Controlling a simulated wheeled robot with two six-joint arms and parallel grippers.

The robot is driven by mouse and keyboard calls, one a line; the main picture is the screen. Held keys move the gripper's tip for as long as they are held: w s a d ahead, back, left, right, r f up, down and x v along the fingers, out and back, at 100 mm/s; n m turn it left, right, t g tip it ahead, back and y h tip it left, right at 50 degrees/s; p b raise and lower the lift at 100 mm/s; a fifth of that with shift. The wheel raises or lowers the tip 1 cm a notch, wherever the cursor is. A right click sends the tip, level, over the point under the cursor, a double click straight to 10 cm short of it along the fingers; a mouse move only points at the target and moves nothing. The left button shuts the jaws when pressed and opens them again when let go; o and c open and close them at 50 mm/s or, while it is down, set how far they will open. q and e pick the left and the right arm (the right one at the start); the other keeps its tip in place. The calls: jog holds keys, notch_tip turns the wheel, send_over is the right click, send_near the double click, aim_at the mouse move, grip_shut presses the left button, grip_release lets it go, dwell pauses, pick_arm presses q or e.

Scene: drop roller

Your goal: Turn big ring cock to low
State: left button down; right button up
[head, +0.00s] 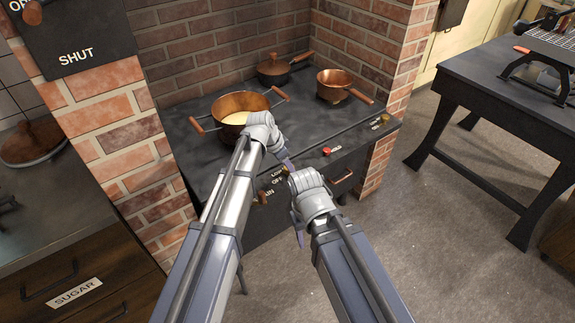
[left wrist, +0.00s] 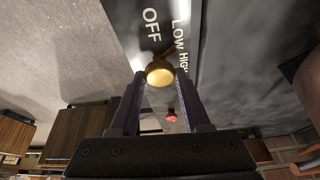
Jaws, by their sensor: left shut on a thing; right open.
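The brass cock (left wrist: 160,72) shows between my left gripper's fingers in the left wrist view. The words OFF, LOW and HIGH are printed on the dark panel (left wrist: 215,60) beside it. I cannot tell exactly which word its lever points at. My left gripper (head: 287,164) is shut on this cock at the stove's front edge, and in the head view the gripper mostly hides it. My right gripper (head: 298,232) is open and empty, lower and in front of the stove.
A copper pot (head: 240,103) with pale yellow contents stands on the dark stove top (head: 300,115). A lidded pan (head: 273,70) and a small copper pan (head: 336,84) stand behind. A red knob (head: 327,151) is on the front edge. A dark table (head: 480,80) stands right.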

dwell(0.4)
pick_arm(q)
jog(key=shift+c, duration=1.8)
grip_release()
jog(key=shift+r, duration=0.1)
jog(key=p+v, duration=0.7)
jog(key=shift+r, duration=0.35)
jog(key=shift+s+a, duration=0.1)
